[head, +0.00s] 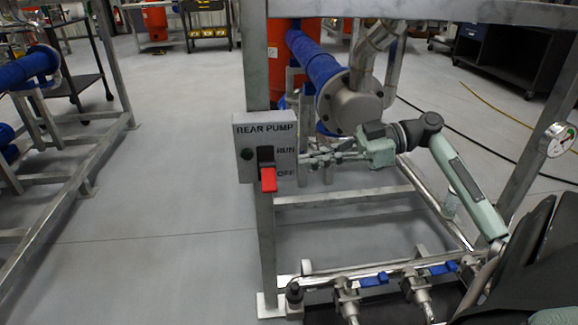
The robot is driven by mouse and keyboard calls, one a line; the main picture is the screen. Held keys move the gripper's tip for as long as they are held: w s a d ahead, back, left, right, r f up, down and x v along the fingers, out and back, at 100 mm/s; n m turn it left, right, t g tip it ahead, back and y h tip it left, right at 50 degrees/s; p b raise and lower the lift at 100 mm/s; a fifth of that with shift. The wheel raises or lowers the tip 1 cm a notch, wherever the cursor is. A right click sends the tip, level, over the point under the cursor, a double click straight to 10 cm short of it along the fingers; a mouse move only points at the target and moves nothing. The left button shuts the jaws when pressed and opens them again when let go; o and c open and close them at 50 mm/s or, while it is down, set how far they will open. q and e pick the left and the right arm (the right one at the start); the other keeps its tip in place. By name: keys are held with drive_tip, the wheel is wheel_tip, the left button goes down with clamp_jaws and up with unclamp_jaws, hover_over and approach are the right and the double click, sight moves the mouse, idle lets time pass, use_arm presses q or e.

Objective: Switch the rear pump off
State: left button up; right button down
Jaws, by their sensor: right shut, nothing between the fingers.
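The rear pump switch box (247,160) is a grey box fixed to an upright post of the skid frame. It is lettered REAR PUMP, with RUN above and OFF below. Its red handle (268,180) points down, beside the word OFF. My right gripper (306,161) is shut and empty, just right of the box at about the height between RUN and OFF. Whether its tips touch the box's right edge, I cannot tell. My left gripper is not in view.
A blue and steel pump (350,100) sits behind my right gripper. Steel frame rails (345,199) run below the arm. Valves with blue handles (374,279) line the front. A pressure gauge (559,139) is at the right. The floor (170,200) left of the box is clear.

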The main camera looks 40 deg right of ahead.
drive_tip(key=v, duration=0.5)
drive_tip(key=shift+s+d, duration=0.2)
drive_tip(key=shift+d, duration=0.1)
